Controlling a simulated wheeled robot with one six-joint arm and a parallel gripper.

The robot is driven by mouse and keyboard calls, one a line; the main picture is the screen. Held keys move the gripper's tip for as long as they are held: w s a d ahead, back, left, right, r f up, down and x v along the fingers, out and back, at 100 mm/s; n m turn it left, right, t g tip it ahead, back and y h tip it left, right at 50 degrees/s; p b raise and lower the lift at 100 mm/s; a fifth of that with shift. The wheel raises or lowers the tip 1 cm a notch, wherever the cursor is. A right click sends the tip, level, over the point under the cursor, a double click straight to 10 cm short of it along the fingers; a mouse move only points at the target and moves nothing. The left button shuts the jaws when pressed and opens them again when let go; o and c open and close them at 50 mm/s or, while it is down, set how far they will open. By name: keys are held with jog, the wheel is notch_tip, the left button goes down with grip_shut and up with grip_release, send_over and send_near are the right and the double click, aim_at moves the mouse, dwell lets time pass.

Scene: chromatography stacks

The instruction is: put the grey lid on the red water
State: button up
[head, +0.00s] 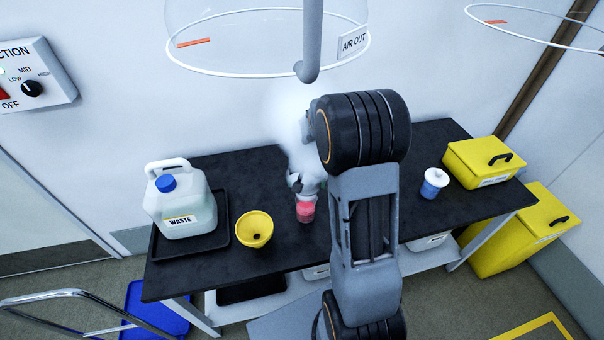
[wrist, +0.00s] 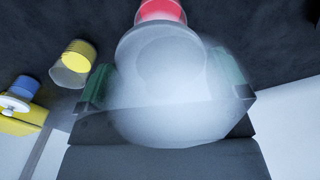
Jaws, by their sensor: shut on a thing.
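The red water (head: 305,212) is in a small clear jar on the black bench, left of my arm in the head view. Its red also shows at the top edge of the wrist view (wrist: 161,10). My gripper (head: 306,185) is just above this jar. In the wrist view my gripper (wrist: 168,86) has its two greenish fingertips on either side of a pale round thing, apparently the grey lid (wrist: 165,65), and is shut on it. White haze covers much of the lid and gripper. I cannot tell whether the lid touches the jar.
A blue jar with a white lid (head: 434,184) and a yellow box (head: 483,161) are right.

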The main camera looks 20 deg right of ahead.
jog(key=shift+a+f+b, duration=0.1)
jog(key=shift+f+b, duration=1.65)
jog(key=shift+f, duration=0.65)
jog(key=shift+s+f, duration=0.1)
jog(key=shift+f, duration=0.1)
jog(key=shift+f+b, duration=0.6)
jog(key=shift+f+b, duration=0.35)
jog(key=shift+f, duration=0.1)
jog(key=o, duration=0.6)
jog(key=shift+c, duration=0.2)
jog(key=shift+r, duration=0.1)
